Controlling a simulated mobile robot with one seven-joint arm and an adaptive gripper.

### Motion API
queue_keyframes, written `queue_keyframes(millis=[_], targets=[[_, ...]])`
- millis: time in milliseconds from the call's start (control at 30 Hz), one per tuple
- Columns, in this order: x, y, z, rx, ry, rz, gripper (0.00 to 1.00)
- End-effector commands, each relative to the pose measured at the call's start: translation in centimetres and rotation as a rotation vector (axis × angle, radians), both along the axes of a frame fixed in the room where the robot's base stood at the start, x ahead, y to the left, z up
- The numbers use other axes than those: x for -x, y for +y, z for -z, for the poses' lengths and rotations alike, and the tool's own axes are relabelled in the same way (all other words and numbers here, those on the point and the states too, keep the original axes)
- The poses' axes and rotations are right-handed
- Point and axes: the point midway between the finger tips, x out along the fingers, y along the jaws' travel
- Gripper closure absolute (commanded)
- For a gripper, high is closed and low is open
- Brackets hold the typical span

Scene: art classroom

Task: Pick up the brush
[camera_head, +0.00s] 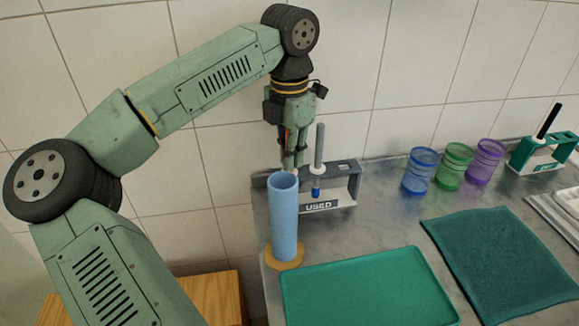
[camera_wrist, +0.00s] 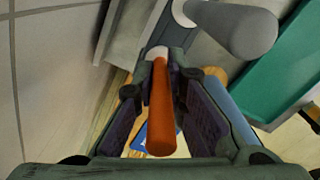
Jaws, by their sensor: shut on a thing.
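My gripper (camera_head: 292,166) is at the back left of the counter, beside the USED rack and just behind the top of the tall blue tube. In the wrist view its fingers (camera_wrist: 160,75) are closed around a brush with an orange-brown handle (camera_wrist: 162,110). The handle points toward the wrist camera, and a pale part shows at its far end. In the head view the fingers hide most of this brush, so I cannot tell whether its lower end touches anything. A second, grey-handled brush (camera_head: 319,146) stands upright in the USED rack (camera_head: 345,205).
The blue tube (camera_head: 284,215) stands on a round wooden base near the counter's left edge. A green tray (camera_head: 368,290) and a dark teal cloth (camera_head: 500,262) lie in front. Blue (camera_head: 420,172), green (camera_head: 454,167) and purple (camera_head: 485,162) cups stand at the back, near another rack (camera_head: 541,152).

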Motion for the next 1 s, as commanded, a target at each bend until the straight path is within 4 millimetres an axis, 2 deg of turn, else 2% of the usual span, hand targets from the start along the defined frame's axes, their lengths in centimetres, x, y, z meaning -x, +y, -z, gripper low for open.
queue_keyframes(millis=[267,700,1000], targets=[[0.0,0.0,-0.8,-0.001,-0.002,0.0,1.0],[0.0,-0.1,-8.7,-0.001,-0.002,0.0,1.0],[0.0,0.0,-10.7,0.0,0.0,0.001,1.0]])
